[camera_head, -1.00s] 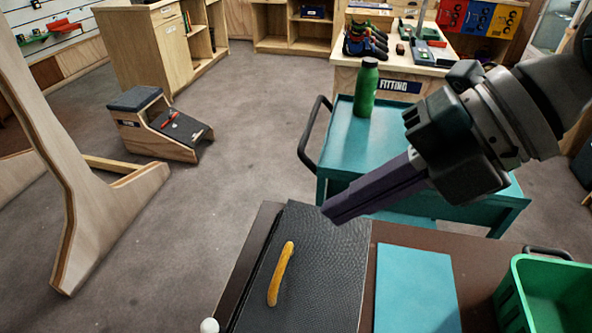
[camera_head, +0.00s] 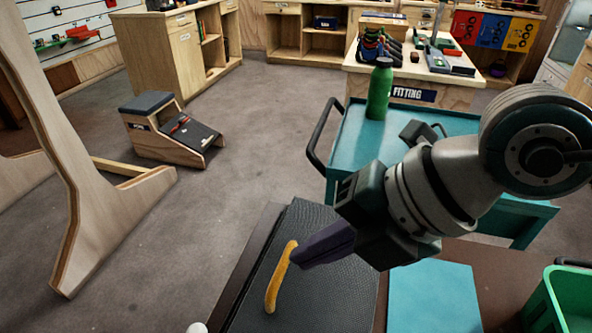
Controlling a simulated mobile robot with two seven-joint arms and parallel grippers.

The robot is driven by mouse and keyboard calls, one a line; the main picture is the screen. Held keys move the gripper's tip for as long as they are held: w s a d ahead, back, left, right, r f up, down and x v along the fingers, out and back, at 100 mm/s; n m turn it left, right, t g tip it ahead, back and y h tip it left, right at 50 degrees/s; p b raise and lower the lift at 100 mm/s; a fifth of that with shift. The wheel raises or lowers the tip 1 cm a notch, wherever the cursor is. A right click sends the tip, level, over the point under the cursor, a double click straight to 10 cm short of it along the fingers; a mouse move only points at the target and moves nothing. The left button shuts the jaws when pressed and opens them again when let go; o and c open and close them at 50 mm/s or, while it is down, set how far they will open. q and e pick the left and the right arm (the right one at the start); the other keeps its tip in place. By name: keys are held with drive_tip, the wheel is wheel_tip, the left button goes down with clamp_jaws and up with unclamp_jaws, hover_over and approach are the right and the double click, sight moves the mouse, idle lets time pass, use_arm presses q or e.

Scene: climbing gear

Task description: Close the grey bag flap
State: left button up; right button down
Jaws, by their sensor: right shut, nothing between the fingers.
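The dark grey textured bag flap (camera_head: 335,295) lies at the bottom centre on a brown table. A curved yellow handle (camera_head: 278,283) is on it, toward its left side. My right gripper (camera_head: 296,261) comes in from the right, shut and empty. Its fingertips are just right of the handle's upper end, over the flap; whether they touch either cannot be told. The gripper covers part of the flap's right side. The flap's lower part runs out of the frame.
A blue panel (camera_head: 432,297) lies right of the flap, then a green crate (camera_head: 548,304). A teal cart (camera_head: 345,150) with a green bottle (camera_head: 379,90) stands behind. A wooden step (camera_head: 165,140) stands on the floor at left, with open floor around it.

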drive_tip(key=shift+x, duration=1.05)
